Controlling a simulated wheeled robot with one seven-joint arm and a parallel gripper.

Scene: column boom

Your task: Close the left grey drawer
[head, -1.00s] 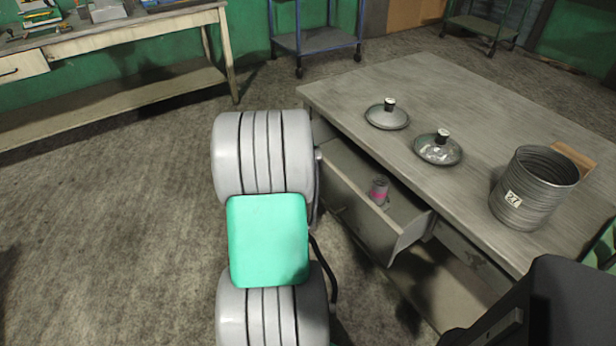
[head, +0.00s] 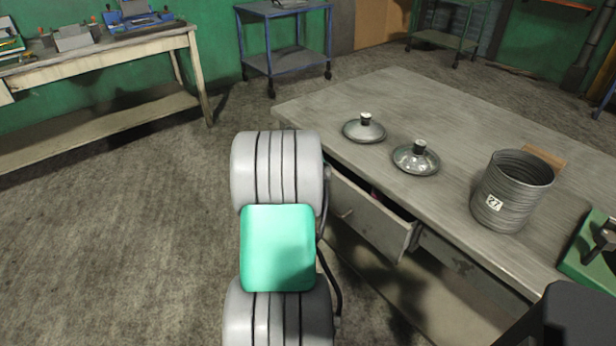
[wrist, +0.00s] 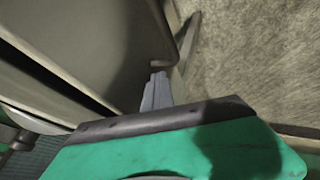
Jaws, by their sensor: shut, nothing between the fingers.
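The left grey drawer (head: 368,215) sits under the near edge of the grey table and is partly open, with a narrow gap showing at its top. A small can (head: 376,194) inside it is almost wholly hidden. In the wrist view my gripper (wrist: 157,88) has its fingers together, with nothing held. The tips are at or very near the drawer's front (wrist: 120,40); I cannot tell whether they touch. In the head view my arm hides the gripper and the drawer's left end.
The grey table (head: 330,105) bears two round lids (head: 364,130) (head: 416,160) and a ribbed metal pot (head: 511,190). A green box (head: 590,250) is at the right. A workbench (head: 110,60) and blue cart (head: 285,45) stand behind. Floor left of my arm is clear.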

